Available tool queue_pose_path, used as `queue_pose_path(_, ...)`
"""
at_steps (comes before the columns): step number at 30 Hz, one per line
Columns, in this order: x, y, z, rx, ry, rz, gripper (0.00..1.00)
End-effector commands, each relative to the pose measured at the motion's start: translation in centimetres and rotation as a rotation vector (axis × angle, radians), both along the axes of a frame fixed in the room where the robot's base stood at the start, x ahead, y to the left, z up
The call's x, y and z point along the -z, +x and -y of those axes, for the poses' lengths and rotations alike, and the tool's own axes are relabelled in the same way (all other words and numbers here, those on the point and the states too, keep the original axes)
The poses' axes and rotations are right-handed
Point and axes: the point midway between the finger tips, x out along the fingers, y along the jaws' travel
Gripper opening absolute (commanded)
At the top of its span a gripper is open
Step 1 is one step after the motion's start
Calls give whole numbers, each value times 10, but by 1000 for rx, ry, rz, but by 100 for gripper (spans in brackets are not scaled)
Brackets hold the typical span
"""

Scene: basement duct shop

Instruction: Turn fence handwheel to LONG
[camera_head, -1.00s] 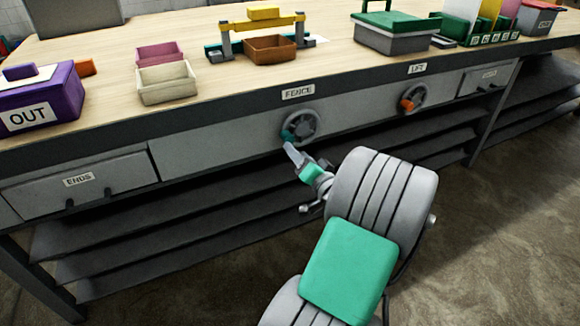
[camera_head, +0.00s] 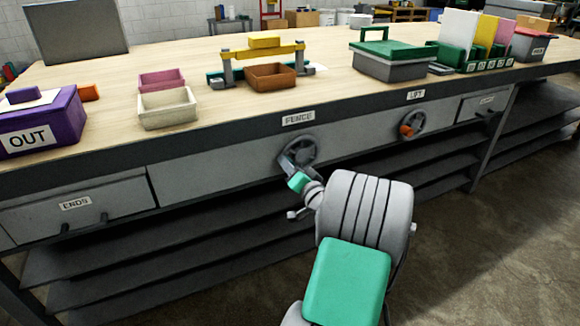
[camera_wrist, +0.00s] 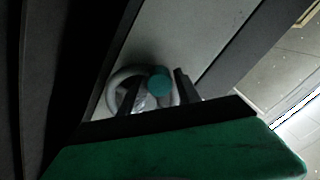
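The fence handwheel (camera_head: 309,146) is a grey spoked wheel on the bench front, below the FENCE label (camera_head: 299,118). My gripper (camera_head: 287,160) is at its left side and hides part of the rim. In the wrist view, the wheel's teal knob (camera_wrist: 159,82) lies between the two dark fingers of my gripper (camera_wrist: 157,90). The fingers stand apart, with a gap showing on each side of the knob, so the gripper looks open. The knob is hidden in the head view. No LONG mark can be read.
A second handwheel (camera_head: 413,124) with an orange knob sits to the right under the LIFT label. The ENDS drawer (camera_head: 76,204) is at left. Dark shelves (camera_head: 190,255) lie below. On the bench top stand a purple OUT box (camera_head: 38,125), small bins and a yellow-beamed fixture (camera_head: 262,50).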

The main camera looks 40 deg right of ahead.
Motion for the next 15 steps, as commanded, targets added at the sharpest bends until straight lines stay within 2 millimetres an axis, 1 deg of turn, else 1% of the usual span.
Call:
queue_pose_path(1, 0, 0, 0, 0, 0, 0, 34)
queue_pose_path(2, 0, 0, 0, 0, 0, 0, 32)
queue_pose_path(13, 0, 0, 0, 0, 0, 0, 2)
queue_pose_path(15, 0, 0, 0, 0, 0, 0, 0)
